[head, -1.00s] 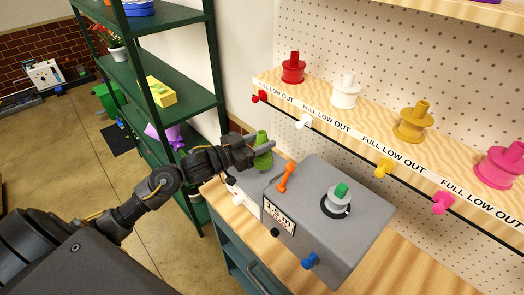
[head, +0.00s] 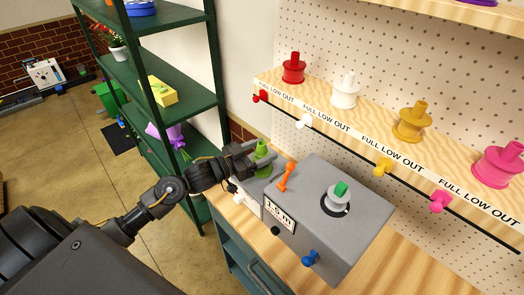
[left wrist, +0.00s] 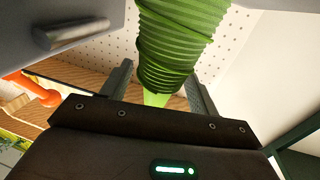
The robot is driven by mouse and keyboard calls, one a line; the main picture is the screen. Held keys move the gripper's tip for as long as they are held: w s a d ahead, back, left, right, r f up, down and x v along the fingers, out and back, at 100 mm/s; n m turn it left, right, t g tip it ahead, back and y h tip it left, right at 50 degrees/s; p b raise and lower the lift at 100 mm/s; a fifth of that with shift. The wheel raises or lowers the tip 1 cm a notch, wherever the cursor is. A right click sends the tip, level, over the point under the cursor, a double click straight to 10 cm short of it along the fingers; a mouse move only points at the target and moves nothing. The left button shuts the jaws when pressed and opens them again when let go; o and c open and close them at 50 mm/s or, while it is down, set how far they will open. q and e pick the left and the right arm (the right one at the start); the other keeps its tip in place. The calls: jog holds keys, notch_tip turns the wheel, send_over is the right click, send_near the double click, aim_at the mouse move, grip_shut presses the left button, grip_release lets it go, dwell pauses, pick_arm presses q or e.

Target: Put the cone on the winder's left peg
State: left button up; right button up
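The green ribbed cone (head: 261,152) stands at the left end of the grey winder box (head: 345,230), behind the orange lever. In the left wrist view the cone (left wrist: 175,45) fills the upper middle, its narrow pale-green end pointing toward the gripper. My left gripper (head: 249,154) is just left of the cone; in the wrist view its two fingers (left wrist: 160,90) are spread apart with a gap beside the cone's end. What is under the cone, including any left peg, is hidden. My right gripper is not in view.
The winder carries an orange lever (head: 286,175), a grey spool with a green block (head: 340,195) and a blue knob (head: 310,257). A shelf with red, white, yellow and pink spools (head: 412,122) runs behind. A green rack (head: 170,55) stands left. Bare wooden bench (head: 415,270) shows at right.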

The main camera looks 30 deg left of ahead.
pick_arm(q)
jog(key=shift+s+r, duration=0.1)
jog(key=shift+r, duration=0.15)
jog(key=b+v, duration=0.3)
jog(key=v, duration=0.9)
jog(key=shift+f, duration=0.1)
